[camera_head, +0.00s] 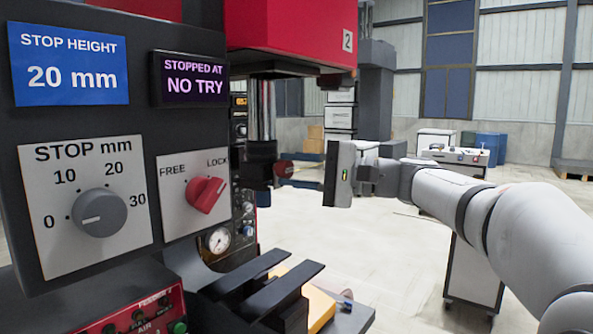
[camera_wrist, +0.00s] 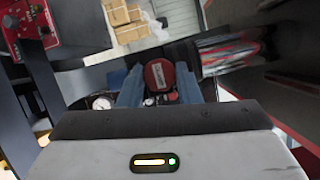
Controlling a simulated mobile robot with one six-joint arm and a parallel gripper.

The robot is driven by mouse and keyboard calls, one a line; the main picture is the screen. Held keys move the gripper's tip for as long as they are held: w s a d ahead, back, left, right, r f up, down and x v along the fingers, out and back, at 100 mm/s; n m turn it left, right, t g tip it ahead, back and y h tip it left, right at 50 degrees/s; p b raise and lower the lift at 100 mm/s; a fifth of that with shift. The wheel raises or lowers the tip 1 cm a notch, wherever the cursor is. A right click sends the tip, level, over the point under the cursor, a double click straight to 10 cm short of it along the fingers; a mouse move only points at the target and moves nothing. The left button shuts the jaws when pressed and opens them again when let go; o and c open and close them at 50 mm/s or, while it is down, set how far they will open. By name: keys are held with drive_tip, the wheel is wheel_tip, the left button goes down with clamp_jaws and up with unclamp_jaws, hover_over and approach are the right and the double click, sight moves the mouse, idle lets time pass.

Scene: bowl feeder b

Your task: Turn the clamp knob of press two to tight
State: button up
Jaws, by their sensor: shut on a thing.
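Press two has a red head (camera_head: 290,28) marked 2, with a bright steel ram (camera_head: 262,110) and a dark block (camera_head: 262,165) under it. The clamp knob (camera_head: 284,169) is round and red and sticks out from the right side of that block. My gripper (camera_head: 290,170) reaches it from the right, level with it, and is shut on it. In the wrist view the knob's red face (camera_wrist: 160,74) lies between my two blue-grey fingers (camera_wrist: 160,82). The knob's rear is hidden.
The front panel has a grey stop dial (camera_head: 99,213) pointing near 0 and a red FREE/LOCK knob (camera_head: 205,194). A purple display (camera_head: 189,78) reads STOPPED AT NO TRY. Dark forked rails (camera_head: 285,285) jut out below my gripper. Open floor lies behind.

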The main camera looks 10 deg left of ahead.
drive_tip(key=o, duration=1)
drive_tip(key=shift+c, duration=0.2)
drive_tip(key=d, duration=0.7)
drive_tip(key=shift+d+f+b, duration=0.15)
drive_tip(key=shift+d+b, duration=0.2)
drive_tip(key=shift+d, duration=0.05)
drive_tip(key=shift+f, duration=0.1)
drive_tip(key=s+d+f+t+h+p, duration=0.1)
drive_tip(key=s+d+f+h, duration=0.2)
drive_tip(key=f, duration=0.3)
drive_tip(key=s+d+f+m+h+p, duration=0.1)
drive_tip(key=s+d+f+h, duration=0.2)
drive_tip(key=f, duration=0.4)
drive_tip(key=s+d+f+t+h+p, duration=0.1)
drive_tip(key=s+d+f+h, duration=0.1)
drive_tip(key=s+f+h, duration=0.3)
drive_tip(key=s+d+f+n+h+p, duration=0.2)
drive_tip(key=s+d+f+h, duration=0.5)
drive_tip(key=d+f, duration=0.5)
drive_tip(key=shift+s+d+f+n+t+p, duration=0.3)
drive_tip(key=shift+s+d+f+n+p, duration=0.15)
drive_tip(key=shift+s+d, duration=0.65)
